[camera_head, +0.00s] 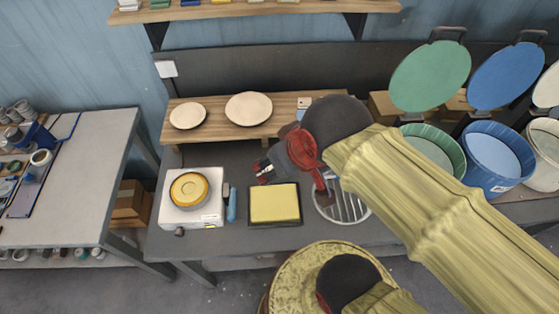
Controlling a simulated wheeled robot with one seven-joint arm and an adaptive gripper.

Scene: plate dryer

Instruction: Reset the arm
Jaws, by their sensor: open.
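My gripper (262,172) is over the grey workbench, left of my red wrist joint, with its jaws pointing left. It is open, though its fingers are small and dark. No object shows between them. My yellow-sleeved arm reaches in from the lower right and hides part of the bench.
A wooden rack (216,128) at the back holds two cream plates, a smaller one (187,116) and a larger one (249,109). A white device (191,212), a yellow-topped tray (274,204) and a round metal grille (346,212) sit in front. Lidded buckets (490,165) stand right.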

